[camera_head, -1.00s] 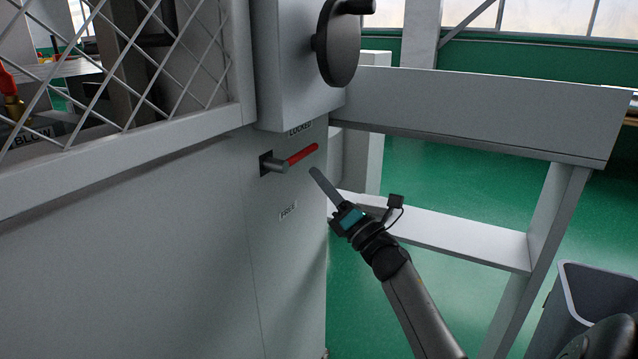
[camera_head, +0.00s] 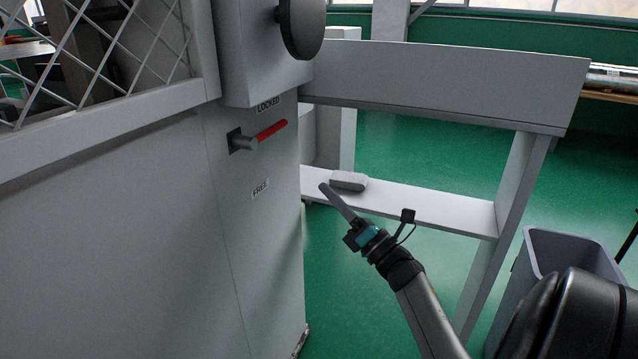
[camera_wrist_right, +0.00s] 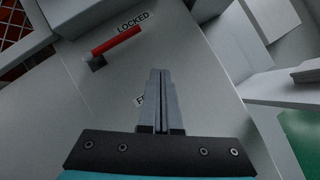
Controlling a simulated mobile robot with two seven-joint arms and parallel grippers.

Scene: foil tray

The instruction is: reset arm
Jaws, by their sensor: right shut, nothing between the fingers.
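My right gripper (camera_head: 324,187) is shut and empty, to the right of the grey cabinet and apart from it in the head view. Its two fingers lie together in the right wrist view (camera_wrist_right: 158,72). A lever with a red handle (camera_head: 271,130) sticks out of the cabinet side (camera_head: 222,220), just under the "LOCKED" label (camera_head: 268,104). A "FREE" label (camera_head: 260,188) is lower down. The red handle also shows in the right wrist view (camera_wrist_right: 117,41), up and left of the fingertips and clear of them. My left gripper does not show.
A grey frame with an upper beam (camera_head: 450,85) and a lower shelf (camera_head: 430,207) stands right of the cabinet. A grey bin (camera_head: 570,248) stands at the lower right. A dark handwheel (camera_head: 302,28) is above the lever.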

